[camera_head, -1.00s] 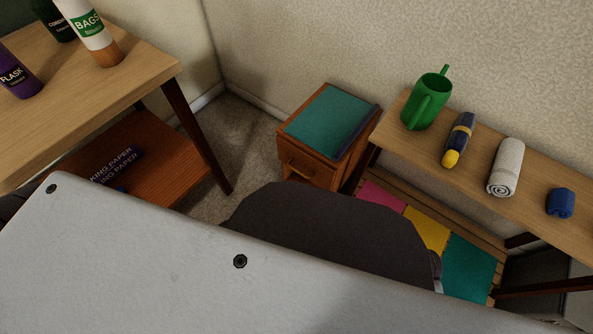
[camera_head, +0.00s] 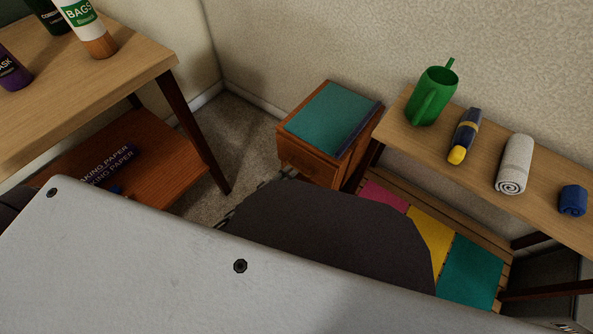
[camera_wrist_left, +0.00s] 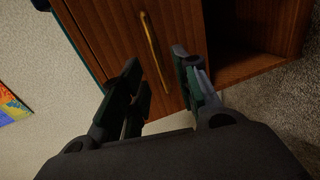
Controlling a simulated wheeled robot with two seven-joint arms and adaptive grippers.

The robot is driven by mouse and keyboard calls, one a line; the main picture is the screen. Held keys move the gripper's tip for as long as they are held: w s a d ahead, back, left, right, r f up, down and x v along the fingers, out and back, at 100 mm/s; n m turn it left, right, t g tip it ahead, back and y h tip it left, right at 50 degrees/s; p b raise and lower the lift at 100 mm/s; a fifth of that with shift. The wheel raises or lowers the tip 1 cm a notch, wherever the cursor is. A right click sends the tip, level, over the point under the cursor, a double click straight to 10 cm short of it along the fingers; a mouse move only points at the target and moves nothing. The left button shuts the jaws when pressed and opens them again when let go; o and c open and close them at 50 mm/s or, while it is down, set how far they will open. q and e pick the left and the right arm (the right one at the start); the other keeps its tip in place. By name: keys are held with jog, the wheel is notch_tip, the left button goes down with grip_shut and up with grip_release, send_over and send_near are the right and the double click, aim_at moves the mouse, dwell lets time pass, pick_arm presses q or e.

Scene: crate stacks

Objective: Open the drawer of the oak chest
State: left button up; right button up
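The oak chest (camera_head: 311,163) is a small reddish-brown cabinet against the far wall in the head view. In the left wrist view its drawer front (camera_wrist_left: 110,30) fills the upper middle, looks shut, and carries a slim brass handle (camera_wrist_left: 155,52). An open compartment lies beside the drawer front, at the right there. My left gripper (camera_wrist_left: 160,78) is open, its two dark fingers on either side of the handle's line. I cannot tell whether they reach around it. In the head view, finger parts of it (camera_head: 262,192) show before the chest, and the handle is hidden. My right gripper is out of view.
A teal flat item (camera_head: 328,118) lies on the chest. A shelf (camera_head: 395,134) at the right holds a green watering can (camera_head: 431,97), a flashlight-like item (camera_head: 464,137), a rolled towel (camera_head: 513,164) and a blue item (camera_head: 573,200). A table (camera_head: 120,88) stands left.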

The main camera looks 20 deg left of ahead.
aim_at(297, 169)
pick_arm(q)
jog(key=shift+b+x, duration=1)
jog(key=shift+x, duration=1.65)
jog(key=shift+c, duration=0.4)
grip_shut()
